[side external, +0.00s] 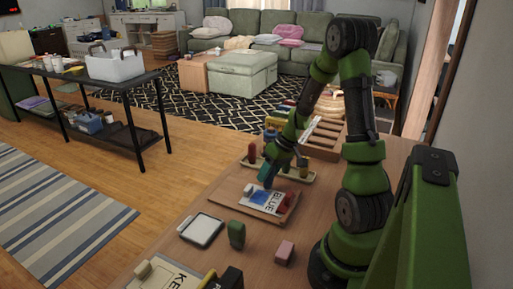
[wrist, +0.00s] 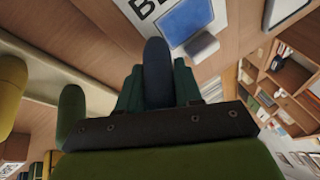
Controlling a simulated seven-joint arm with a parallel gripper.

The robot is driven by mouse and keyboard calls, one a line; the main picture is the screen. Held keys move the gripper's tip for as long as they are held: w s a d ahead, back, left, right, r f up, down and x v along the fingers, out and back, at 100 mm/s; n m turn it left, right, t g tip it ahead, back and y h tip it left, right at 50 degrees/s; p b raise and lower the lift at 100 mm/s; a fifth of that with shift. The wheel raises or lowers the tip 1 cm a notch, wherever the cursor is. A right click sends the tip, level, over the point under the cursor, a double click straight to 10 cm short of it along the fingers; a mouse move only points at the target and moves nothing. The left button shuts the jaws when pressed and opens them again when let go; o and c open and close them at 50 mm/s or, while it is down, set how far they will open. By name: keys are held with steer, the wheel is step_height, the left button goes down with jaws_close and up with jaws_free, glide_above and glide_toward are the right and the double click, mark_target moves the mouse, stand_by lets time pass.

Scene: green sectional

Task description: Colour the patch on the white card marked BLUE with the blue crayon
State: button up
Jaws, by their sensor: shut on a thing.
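The white card (side external: 275,204) with BLUE printed on it lies on a wooden board on the table. A blue patch (side external: 260,197) shows on it. My gripper (side external: 268,176) is low at the card's far edge, pointing down. In the wrist view it is shut on the dark blue crayon (wrist: 157,68), which sticks out between its teal fingers. The patch (wrist: 195,22) shows there as a blue rectangle with a pale border, beyond and to the right of the crayon tip. I cannot tell whether the tip touches the card.
A white-topped pad (side external: 202,229), green block (side external: 237,234) and pink block (side external: 284,252) lie in front.

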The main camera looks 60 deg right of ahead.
steer(key=shift+r, duration=3.05)
steer(key=shift+r, duration=1.5)
steer(key=shift+a, duration=0.1)
